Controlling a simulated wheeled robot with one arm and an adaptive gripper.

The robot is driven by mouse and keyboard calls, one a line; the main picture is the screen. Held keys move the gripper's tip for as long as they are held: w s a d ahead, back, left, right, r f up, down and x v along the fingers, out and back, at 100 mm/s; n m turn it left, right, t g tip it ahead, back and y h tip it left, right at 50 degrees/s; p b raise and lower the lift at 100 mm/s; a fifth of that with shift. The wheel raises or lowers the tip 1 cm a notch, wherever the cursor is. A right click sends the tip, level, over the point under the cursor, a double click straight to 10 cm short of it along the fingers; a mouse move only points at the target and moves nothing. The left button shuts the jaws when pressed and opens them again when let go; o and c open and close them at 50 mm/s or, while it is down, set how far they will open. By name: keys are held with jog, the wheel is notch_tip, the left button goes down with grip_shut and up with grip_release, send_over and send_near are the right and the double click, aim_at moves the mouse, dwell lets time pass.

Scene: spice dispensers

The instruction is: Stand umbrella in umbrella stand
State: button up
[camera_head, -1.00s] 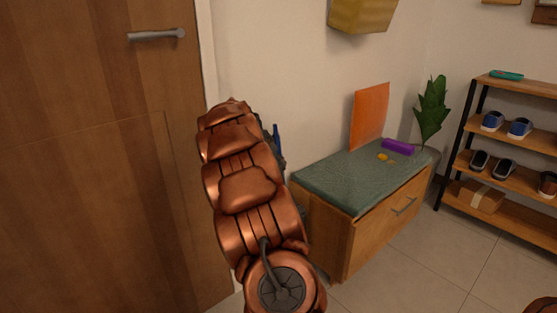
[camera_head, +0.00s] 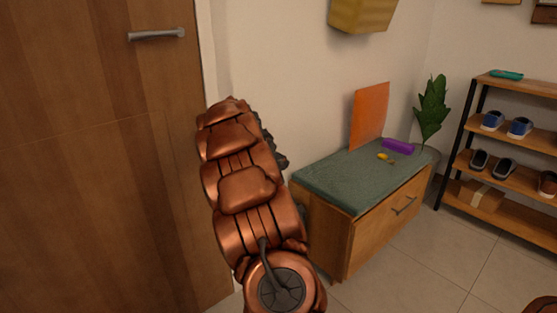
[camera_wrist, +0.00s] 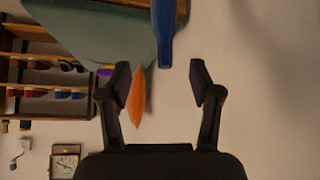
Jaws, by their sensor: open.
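A long blue thing, likely the folded umbrella (camera_wrist: 163,32), enters from the top of the wrist view. Its narrow end points down the picture and lies between the lines of my fingers, just beyond the tips. My gripper (camera_wrist: 161,76) is open, with nothing seen held between its fingers. In the head view, my copper arm hides most of my gripper and the blue thing; only dark gripper parts show at the arm's right side. I cannot make out an umbrella stand in either view.
A bench (camera_head: 325,180) with a green top and a drawer stands right of my arm, bearing an orange cushion (camera_head: 369,115), a purple item (camera_head: 398,146) and a small yellow item (camera_head: 383,156). A door (camera_head: 90,200) is left. A plant (camera_head: 432,110) and shoe rack (camera_head: 520,164) stand right.

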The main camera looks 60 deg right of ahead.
jog(key=v, duration=1.1)
jog(key=shift+a+r, duration=0.2)
jog(key=shift+r, duration=0.05)
dwell(0.5)
jog(key=s+a+r+n+y+p, duration=0.25)
jog(key=a+r+p, duration=0.35)
jog(key=a+p, duration=0.3)
jog(key=s+a+r+n+y+p, duration=0.1)
jog(key=s+a+r+n+p, duration=0.25)
jog(key=a+r+p, duration=0.5)
jog(key=s+a+r+n+y+p, duration=0.1)
jog(key=s+a+r+n+p, duration=0.2)
jog(key=a+p, duration=0.6)
jog(key=s+a+r+n+y+p, duration=0.2)
jog(key=s+a+r+n+p, duration=0.2)
jog(key=s+a+r+p, duration=0.2)
jog(key=s+a+r+n+g+y+p, duration=0.1)
jog(key=s+a+r+n+p, duration=0.3)
jog(key=s+a+p, duration=0.5)
jog(key=s+a+r+y, duration=0.1)
jog(key=s+a+r, duration=0.1)
jog(key=a, duration=0.4)
jog(key=shift+s+g+p, duration=0.25)
jog(key=shift+g+p, duration=0.05)
jog(key=shift+p, duration=0.1)
